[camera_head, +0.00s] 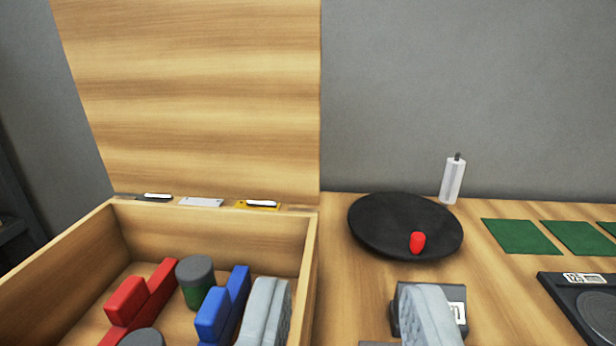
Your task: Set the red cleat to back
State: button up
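A red bar with a raised red block on it, which looks like the red cleat (127,297), lies in the open wooden box (215,220) at lower left. Its near end is cut off by the frame's bottom edge. A similar blue piece (212,312) lies to its right in the box. My gripper (347,312) shows at the bottom as two grey padded fingers set wide apart, with nothing held between them. Its left finger is in front of the box's right part, right of both coloured pieces; its right finger is over the table side.
A green jar with a grey lid (195,283) stands between the red and blue pieces. The box lid (200,90) stands raised behind. A black bowl (375,225) holds a small red object (417,242). A white bottle (452,182) and green squares (521,236) are at right.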

aim_at(137, 304)
jog(key=u, duration=0.7)
